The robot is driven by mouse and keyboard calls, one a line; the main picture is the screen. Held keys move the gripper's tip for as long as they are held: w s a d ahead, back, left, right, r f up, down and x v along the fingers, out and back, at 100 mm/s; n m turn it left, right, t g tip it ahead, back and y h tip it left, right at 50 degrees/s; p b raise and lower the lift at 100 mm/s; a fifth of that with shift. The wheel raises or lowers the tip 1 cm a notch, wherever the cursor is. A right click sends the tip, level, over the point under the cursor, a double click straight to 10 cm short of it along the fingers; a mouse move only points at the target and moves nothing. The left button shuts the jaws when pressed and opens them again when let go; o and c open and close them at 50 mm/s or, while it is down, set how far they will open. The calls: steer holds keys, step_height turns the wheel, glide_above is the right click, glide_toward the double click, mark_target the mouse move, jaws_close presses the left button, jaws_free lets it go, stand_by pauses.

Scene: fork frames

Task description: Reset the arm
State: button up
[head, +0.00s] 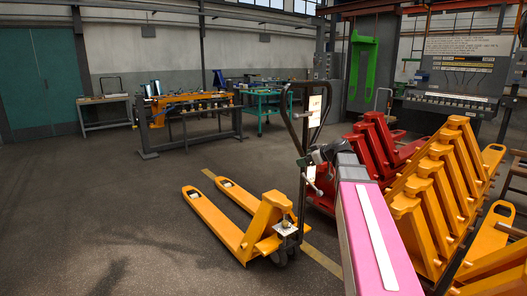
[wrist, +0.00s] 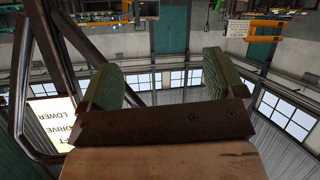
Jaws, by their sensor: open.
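My arm, with a pink and white link (head: 372,235), rises from the bottom right of the head view and points away from me. My gripper is at its far end, small and dark in front of the pallet jack's handle. In the wrist view my gripper (wrist: 163,82) is open, its two green-padded fingers wide apart with nothing between them. Beyond the fingers the upside-down wrist view shows windows and a teal door (wrist: 170,29). The pallet jack's dark handle (wrist: 78,48) and its white label (wrist: 52,122) are to the left of the fingers.
An orange pallet jack (head: 268,220) stands just left of my arm, its handle (head: 306,118) close to my gripper. Red frames (head: 372,150) and stacked orange frames (head: 432,205) crowd the right side. A workbench (head: 190,122) stands further back. The floor at left is clear.

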steer(key=s+a+f+m+g+h, duration=0.25)
steer(key=s+f, duration=0.35)
steer(key=f, duration=0.5)
steer(key=s+a+f+m+g+h, duration=0.1)
steer(key=s+f+m+g+h, duration=0.15)
steer(key=s+f, duration=0.55)
steer(key=s+f+m+g+h, duration=0.3)
steer(key=s+f+m, duration=0.3)
steer(key=s+f, duration=0.5)
step_height(320, 180, down, 4)
steer(key=shift+s+d+r+g+h, duration=0.1)
steer(key=shift+s+d+g+h, duration=0.3)
steer(key=shift+h, duration=0.3)
steer(key=shift+w, duration=0.1)
